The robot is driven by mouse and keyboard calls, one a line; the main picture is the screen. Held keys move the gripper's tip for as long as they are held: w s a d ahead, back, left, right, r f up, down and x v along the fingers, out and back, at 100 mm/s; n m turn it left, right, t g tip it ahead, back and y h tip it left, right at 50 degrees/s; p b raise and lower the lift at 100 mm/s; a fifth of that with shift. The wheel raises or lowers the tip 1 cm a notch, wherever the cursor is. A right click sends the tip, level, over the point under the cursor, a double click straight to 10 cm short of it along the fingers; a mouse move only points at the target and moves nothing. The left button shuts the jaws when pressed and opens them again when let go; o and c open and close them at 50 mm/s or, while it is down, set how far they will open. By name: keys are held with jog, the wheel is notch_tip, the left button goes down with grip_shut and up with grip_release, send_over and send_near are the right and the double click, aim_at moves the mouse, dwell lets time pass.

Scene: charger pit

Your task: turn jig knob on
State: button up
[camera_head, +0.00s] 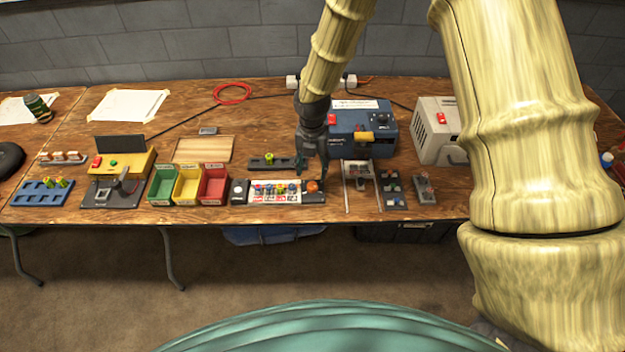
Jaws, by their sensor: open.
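My gripper (312,158) hangs over the middle of the table, pointing down and open, with nothing visible between its fingers. It is just left of the blue box (345,140), which has a red switch, a dark round knob (378,118) and a yellow part on its front. Below the gripper is a long jig-like board (283,199) with a row of coloured parts, a white round part at its left end and an orange round part (312,186) at its right end. No label is legible, so I cannot tell which part is the jig knob.
A dark strip with a yellow-green part (269,159) lies just left of the gripper. Green, yellow and red bins (213,185) stand further left, beside a yellow-topped fixture (120,165). A light grey box (436,128) stands at the right. Small dark blocks (395,203) sit near the front edge.

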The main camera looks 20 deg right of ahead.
aim_at(312, 184)
jog(key=shift+f+p, duration=0.75)
jog(key=shift+f, duration=2.85)
jog(key=shift+c, duration=0.3)
jog(key=c, duration=0.9)
